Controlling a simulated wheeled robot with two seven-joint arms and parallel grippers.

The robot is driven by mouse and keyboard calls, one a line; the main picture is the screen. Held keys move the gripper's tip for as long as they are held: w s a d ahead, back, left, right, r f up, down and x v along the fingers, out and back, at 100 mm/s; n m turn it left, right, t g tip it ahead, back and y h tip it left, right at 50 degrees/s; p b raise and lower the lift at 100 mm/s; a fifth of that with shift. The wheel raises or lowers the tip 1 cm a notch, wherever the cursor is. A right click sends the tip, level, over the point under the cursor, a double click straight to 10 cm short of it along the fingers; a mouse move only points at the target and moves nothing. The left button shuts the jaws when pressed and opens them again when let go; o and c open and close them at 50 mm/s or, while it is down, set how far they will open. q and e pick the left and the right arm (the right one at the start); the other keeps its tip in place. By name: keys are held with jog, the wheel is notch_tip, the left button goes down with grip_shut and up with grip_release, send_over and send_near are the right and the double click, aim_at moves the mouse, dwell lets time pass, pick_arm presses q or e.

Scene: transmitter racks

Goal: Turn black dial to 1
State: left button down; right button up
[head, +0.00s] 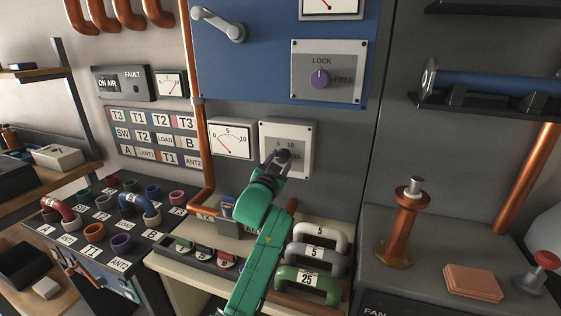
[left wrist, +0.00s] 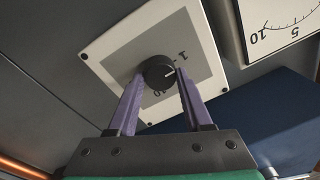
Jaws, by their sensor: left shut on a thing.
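The black dial (left wrist: 157,73) sits on a pale square plate with a grey centre (left wrist: 118,43). In the left wrist view, the purple fingers of my left gripper (left wrist: 160,76) are shut on the dial, one on each side. The dial's white pointer line points to the right and slightly up in that view, just below the printed 1 (left wrist: 181,55). Another marking below the dial is partly hidden. In the head view, my green left arm reaches the plate (head: 301,168) and my left gripper (head: 280,157) covers much of the dial. My right gripper is not in view.
A meter (head: 231,139) is mounted left of the plate, and a purple LOCK/FREE knob (head: 319,79) is above it. Grey and green handles (head: 318,257) stand on the bench below right. A copper pipe (head: 202,150) runs down at left.

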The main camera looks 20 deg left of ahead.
pick_arm(q)
jog(key=shift+f, duration=0.1)
jog(key=shift+c, duration=1.6)
grip_release()
jog(key=shift+s, duration=0.1)
jog(key=s+b, duration=0.2)
jog(key=s, duration=1.2)
jog(key=shift+s+a+f+b, duration=0.2)
jog(key=shift+f+b, duration=0.15)
jog(key=shift+f, duration=0.05)
